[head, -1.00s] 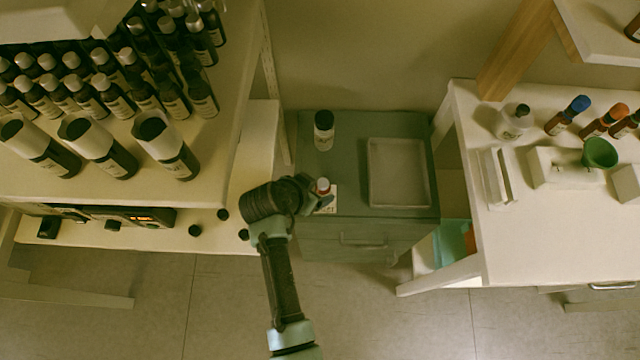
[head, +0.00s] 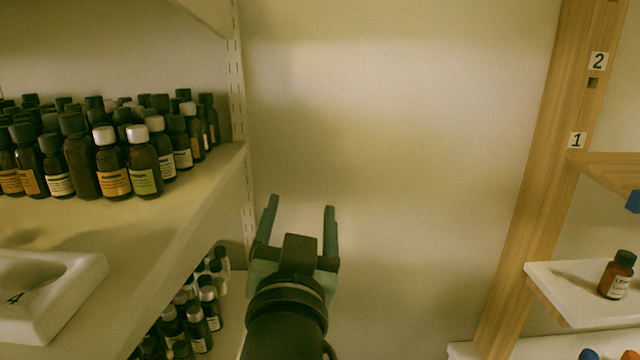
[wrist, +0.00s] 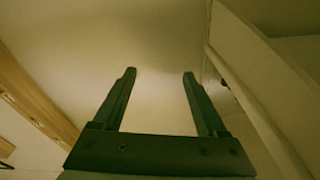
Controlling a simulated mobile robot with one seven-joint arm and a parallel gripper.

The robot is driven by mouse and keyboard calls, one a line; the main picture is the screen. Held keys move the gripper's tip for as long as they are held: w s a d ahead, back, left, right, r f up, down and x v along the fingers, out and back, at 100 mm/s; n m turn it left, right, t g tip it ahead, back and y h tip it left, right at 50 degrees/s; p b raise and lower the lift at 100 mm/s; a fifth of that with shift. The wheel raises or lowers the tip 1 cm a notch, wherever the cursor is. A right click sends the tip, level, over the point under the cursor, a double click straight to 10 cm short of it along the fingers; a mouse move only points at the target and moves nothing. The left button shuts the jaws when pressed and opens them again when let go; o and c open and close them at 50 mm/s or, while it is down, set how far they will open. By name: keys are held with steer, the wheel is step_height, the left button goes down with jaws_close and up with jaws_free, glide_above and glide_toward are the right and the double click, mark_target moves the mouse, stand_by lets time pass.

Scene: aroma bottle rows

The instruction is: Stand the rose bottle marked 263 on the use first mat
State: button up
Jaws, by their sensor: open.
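My gripper (head: 300,205) is open and empty, raised in front of the bare wall between two shelf units. In the wrist view its two fingers (wrist: 160,74) stand apart with only blank wall between them. I cannot identify a rose bottle marked 263 in the current views; the labels on the visible bottles are too small to read. The use first mat is not in view now.
Dark bottles crowd the left shelf (head: 190,215), with a white holder marked 4 (head: 75,310) in front. More bottles (head: 190,320) stand below. At right are a wooden post (head: 530,190) and a small brown bottle (head: 616,278) on a white shelf. The middle is free.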

steer(key=s+d+r+n+t, duration=0.1)
steer(key=s+r+t, duration=0.3)
steer(key=s+r, duration=0.4)
steer(key=s+d+r+n+t, duration=0.1)
steer(key=s+r+t, duration=0.3)
steer(key=s+r, duration=0.4)
step_height(320, 180, up, 7)
steer(key=shift+d+f+n, duration=0.1)
steer(key=shift+d+n, duration=0.1)
steer(key=shift+n, duration=0.3)
step_height(320, 180, up, 4)
steer(key=p, duration=0.4)
steer(key=shift+r, duration=0.25)
